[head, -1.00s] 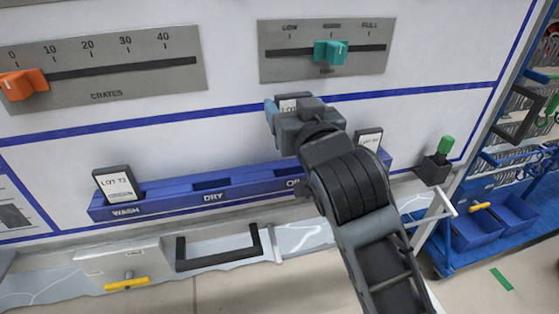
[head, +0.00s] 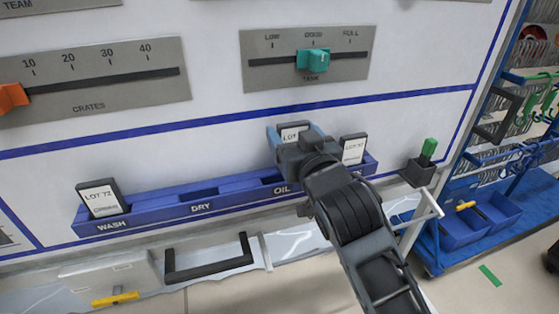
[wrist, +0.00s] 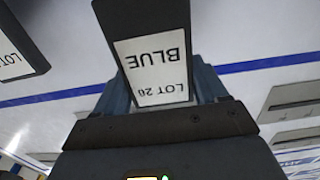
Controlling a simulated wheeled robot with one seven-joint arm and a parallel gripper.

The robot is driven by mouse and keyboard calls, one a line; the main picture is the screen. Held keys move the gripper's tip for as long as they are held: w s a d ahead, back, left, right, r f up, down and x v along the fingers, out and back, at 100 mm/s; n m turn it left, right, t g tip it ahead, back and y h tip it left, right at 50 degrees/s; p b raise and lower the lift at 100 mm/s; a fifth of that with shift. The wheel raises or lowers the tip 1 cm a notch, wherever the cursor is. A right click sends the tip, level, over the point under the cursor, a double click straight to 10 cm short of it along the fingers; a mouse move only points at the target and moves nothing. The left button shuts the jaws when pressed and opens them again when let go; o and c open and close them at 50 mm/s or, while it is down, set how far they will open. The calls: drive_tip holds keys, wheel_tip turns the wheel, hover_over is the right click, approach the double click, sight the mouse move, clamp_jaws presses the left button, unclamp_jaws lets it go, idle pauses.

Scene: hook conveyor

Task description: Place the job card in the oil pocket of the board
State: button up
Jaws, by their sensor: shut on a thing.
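My gripper (head: 288,134) is shut on a job card (head: 294,131), a dark-edged card with a white label. In the wrist view the card (wrist: 153,62) reads "LOT 26 BLUE" upside down, between the two blue fingers. The blue pocket rail (head: 165,217) runs along the bottom of the white board (head: 200,140). The oil pocket (head: 282,187) is marked "OIL" and is partly hidden by my gripper. The held card is above it in the head view; its lower part is hidden, so contact cannot be told.
A "LOT 72" card (head: 101,198) stands in the wash pocket. Another card (head: 353,149) stands at the rail's right end, close to my gripper. The dry pocket (head: 200,196) looks empty. A teal slider (head: 312,60) is above; a green-topped switch (head: 428,149) is at right.

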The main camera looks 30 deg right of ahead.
drive_tip(key=shift+w+a+f, duration=0.75)
drive_tip(key=shift+a+f, duration=0.05)
drive_tip(key=shift+a, duration=0.25)
drive_tip(key=shift+f, duration=1.95)
drive_tip(key=shift+b, duration=0.3)
drive_tip(key=shift+f, duration=0.2)
drive_tip(key=o, duration=1.1)
drive_tip(key=shift+r, duration=0.1)
drive_tip(key=shift+c, duration=0.2)
